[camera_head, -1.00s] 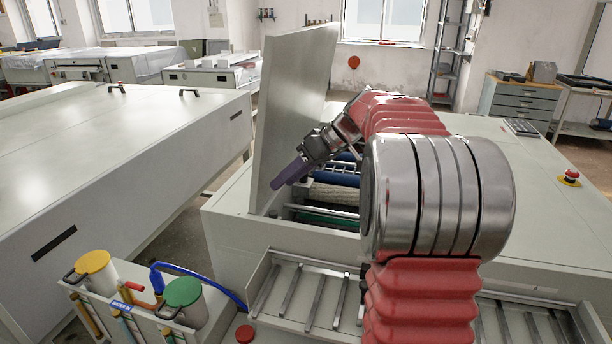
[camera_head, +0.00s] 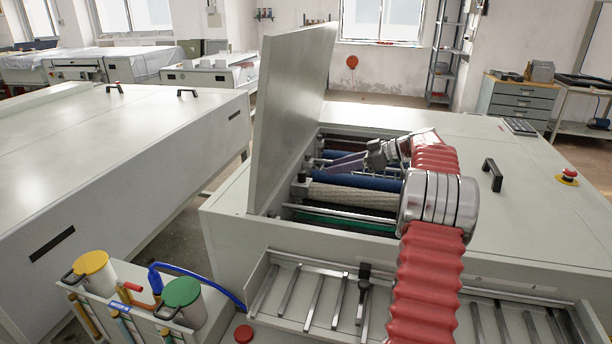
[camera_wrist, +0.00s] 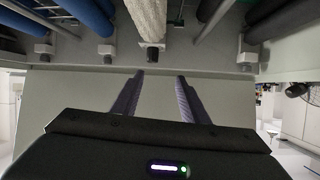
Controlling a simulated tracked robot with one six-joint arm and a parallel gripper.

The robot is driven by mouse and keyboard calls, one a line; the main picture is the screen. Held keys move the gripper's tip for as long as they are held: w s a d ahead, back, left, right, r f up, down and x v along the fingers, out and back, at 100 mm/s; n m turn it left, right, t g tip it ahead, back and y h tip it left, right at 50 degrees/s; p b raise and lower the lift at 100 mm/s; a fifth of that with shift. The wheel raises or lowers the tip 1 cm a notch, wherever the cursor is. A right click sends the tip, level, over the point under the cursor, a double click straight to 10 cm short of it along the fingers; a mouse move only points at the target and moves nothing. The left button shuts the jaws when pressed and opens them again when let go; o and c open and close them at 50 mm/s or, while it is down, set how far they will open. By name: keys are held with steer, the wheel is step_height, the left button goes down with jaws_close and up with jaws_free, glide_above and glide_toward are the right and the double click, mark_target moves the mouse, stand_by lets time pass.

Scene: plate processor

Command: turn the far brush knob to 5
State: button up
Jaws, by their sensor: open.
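My gripper (camera_head: 328,167) is over the open roller bay of the plate processor (camera_head: 225,232), its two purple fingers pointing left toward the lid side. In the wrist view the fingers (camera_wrist: 160,78) are apart with nothing between them. A pale textured brush roller (camera_head: 350,197) lies across the bay, with blue rollers (camera_head: 370,182) beyond it. Small grey blocks or knobs stand at the roller ends; one (camera_head: 299,187) is at the pale roller's left end. I cannot make out the far brush knob or any scale.
The raised lid (camera_head: 290,110) stands along the bay's left side, close to the fingertips. The bay's walls surround the rollers. A black handle (camera_head: 492,174) and a red stop button (camera_head: 568,175) are to the right. Yellow- and green-lidded containers stand at the front left.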

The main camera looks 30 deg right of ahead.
mark_target(306, 182)
steer(key=shift+d+f+t, duration=0.15)
steer(key=shift+d+f, duration=0.05)
steer(key=shift+d, duration=0.35)
steer(key=shift+d+f+t, duration=0.15)
steer(key=shift+d+f, duration=0.05)
steer(key=shift+d, duration=0.35)
steer(key=x, duration=1.3)
steer(key=shift+w+a+f, duration=0.15)
steer(key=shift+w+a, duration=0.1)
steer(key=shift+a, duration=0.1)
steer(key=shift+c, duration=0.6)
jaws_close()
